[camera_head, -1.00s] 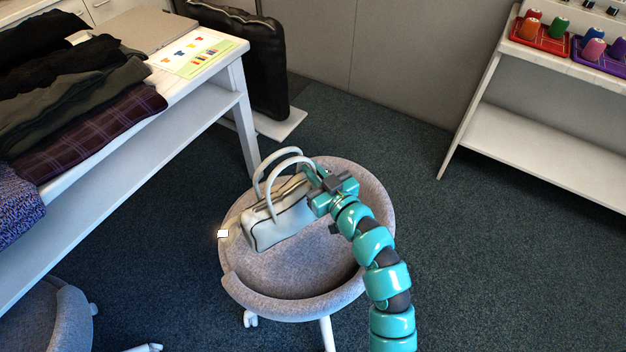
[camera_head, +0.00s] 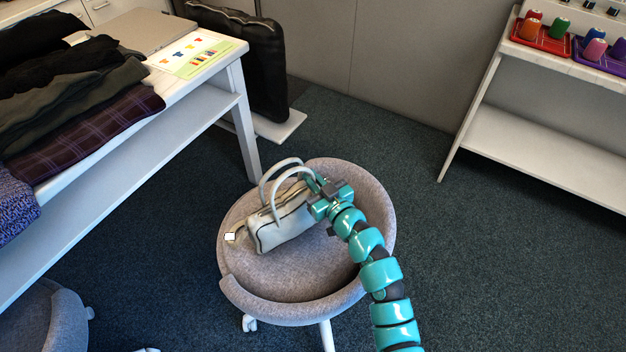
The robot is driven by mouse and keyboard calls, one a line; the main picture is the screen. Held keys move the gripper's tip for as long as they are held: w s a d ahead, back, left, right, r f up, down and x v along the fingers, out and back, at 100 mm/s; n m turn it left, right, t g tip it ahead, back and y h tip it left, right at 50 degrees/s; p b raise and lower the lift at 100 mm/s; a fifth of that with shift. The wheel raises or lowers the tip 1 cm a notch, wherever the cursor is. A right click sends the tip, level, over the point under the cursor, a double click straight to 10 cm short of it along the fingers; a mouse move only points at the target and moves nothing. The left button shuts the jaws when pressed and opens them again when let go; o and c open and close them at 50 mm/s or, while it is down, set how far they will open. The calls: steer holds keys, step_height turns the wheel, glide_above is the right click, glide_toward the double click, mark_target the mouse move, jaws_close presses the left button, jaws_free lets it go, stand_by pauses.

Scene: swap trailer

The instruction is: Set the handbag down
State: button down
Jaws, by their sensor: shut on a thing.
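The handbag (camera_head: 284,222) is pale grey-white with dark piping and two looped handles. It is upright over the seat of the round grey chair (camera_head: 290,279), within its curved backrest. A small white tag shows at its left end. My gripper (camera_head: 316,190), teal and dark grey, is shut on the handbag at the upper right, by the handles. My gripper hides part of that end. I cannot tell whether the bag's underside touches the seat.
A white table (camera_head: 238,79) with folded dark clothes (camera_head: 75,115) stands at the left. A shelf unit (camera_head: 545,148) with thread spools is at the right. A black padded item (camera_head: 255,62) leans at the back. Another grey chair (camera_head: 48,318) is at the lower left. Carpet is clear at right.

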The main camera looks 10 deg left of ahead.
steer(key=c, duration=2)
jaws_free()
steer(key=o, duration=0.5)
